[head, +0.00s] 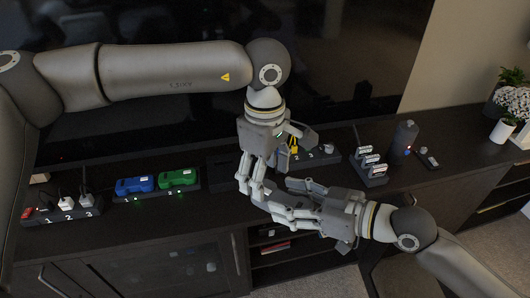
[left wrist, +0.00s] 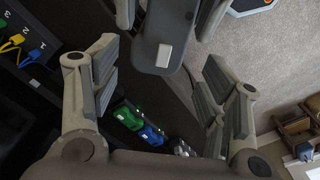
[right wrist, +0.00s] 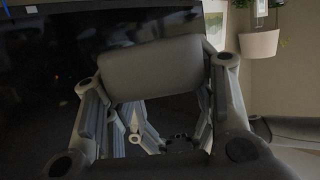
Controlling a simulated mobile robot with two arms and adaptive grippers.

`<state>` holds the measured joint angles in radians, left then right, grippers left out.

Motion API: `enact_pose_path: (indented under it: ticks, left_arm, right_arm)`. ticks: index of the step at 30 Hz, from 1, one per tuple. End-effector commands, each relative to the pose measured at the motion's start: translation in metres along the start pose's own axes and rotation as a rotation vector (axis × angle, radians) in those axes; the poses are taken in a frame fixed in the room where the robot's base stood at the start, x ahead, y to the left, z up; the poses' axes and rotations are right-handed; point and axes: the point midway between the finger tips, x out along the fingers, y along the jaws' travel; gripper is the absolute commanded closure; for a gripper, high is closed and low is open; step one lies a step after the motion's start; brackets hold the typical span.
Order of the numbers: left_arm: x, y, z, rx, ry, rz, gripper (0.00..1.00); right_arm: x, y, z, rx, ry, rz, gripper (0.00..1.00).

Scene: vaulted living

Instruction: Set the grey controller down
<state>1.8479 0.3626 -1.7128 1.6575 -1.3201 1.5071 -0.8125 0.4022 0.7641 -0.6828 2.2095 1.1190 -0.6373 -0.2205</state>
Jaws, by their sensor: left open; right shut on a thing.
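The grey controller (right wrist: 150,70) is a dark grey rounded block held between the fingers of my right gripper (right wrist: 150,80). In the left wrist view the controller (left wrist: 172,25) shows a small white patch, with right-gripper fingers at its sides. In the head view my right gripper (head: 285,205) is in front of the cabinet, and the controller is hard to pick out among the fingers. My left gripper (head: 257,192) is open and empty, close to the right gripper's fingertips. In the left wrist view its fingers (left wrist: 163,65) stand apart.
A blue device (head: 134,185) and a green device (head: 178,178) sit on a dark dock on the cabinet (head: 140,222). A numbered power strip (head: 62,213) is at left. A black stand (head: 370,174), dark cylinder (head: 404,138) and potted flowers (head: 503,130) are right. The television (head: 340,60) stands behind.

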Motion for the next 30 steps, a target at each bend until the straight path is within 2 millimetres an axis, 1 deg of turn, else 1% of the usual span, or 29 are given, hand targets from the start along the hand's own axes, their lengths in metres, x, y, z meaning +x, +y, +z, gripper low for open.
enact_pose_path:
  ticks: [1, 3, 7, 12, 18, 19, 29, 30]
  left_arm:
    - [0.009, -0.001, 0.000, 0.000, -0.001, -0.003, 0.31]
    - [0.018, 0.000, 0.000, -0.001, -0.001, -0.002, 0.31]
    - [0.030, 0.000, 0.000, -0.001, -0.002, -0.001, 0.31]
    - [0.036, 0.000, 0.000, -0.001, -0.001, -0.001, 0.31]
    - [0.036, 0.000, 0.000, -0.001, -0.001, 0.000, 0.31]
    - [0.036, 0.000, 0.000, -0.001, -0.001, 0.000, 0.33]
    - [0.036, -0.001, 0.000, 0.000, -0.002, -0.002, 0.75]
    - [0.036, -0.001, 0.001, 0.000, -0.002, -0.001, 0.76]
  right_arm:
    - [0.000, 0.000, -0.001, -0.001, 0.002, 0.000, 0.77]
    - [0.000, 0.000, -0.001, -0.001, 0.002, 0.000, 0.77]
    - [0.000, 0.000, -0.001, -0.001, 0.002, 0.000, 0.77]
    - [0.000, 0.000, -0.001, -0.001, 0.002, 0.000, 0.77]
    - [0.000, 0.000, -0.001, -0.001, 0.002, 0.000, 0.77]
    - [0.000, 0.000, -0.001, -0.001, 0.002, 0.000, 0.77]
    - [0.000, 0.001, -0.001, -0.001, 0.002, 0.002, 0.77]
    - [0.000, 0.001, -0.001, -0.002, 0.002, 0.002, 0.44]
